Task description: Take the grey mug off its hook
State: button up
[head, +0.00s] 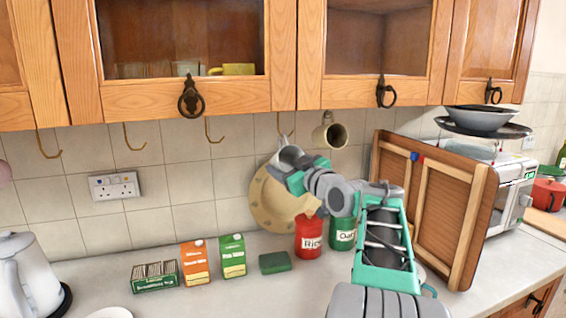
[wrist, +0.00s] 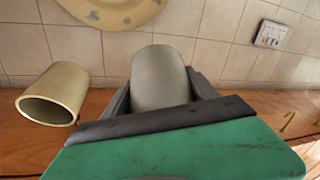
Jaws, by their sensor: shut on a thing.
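The grey mug (wrist: 160,78) is between the two fingers of my gripper (wrist: 160,95) in the wrist view, and the fingers are shut on it. In the head view my gripper (head: 290,160) is up at the tiled wall, just below a brass hook (head: 285,124) under the cabinet. The mug is mostly hidden there by the gripper. I cannot tell whether its handle is still on the hook. A beige mug (head: 330,134) hangs on the right, and shows at the left of the wrist view (wrist: 54,94), apart from my gripper.
Several empty hooks (head: 133,137) line the cabinet's underside to the left. A round beige board (head: 268,203) is behind my gripper. Below stand a red tin (head: 308,238), green tin (head: 342,234) and cartons (head: 195,262). A wooden rack (head: 425,205) stands right of my arm.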

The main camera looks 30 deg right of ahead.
jog(key=shift+r, duration=0.1)
jog(key=shift+c, duration=1.1)
jog(key=shift+r, duration=0.1)
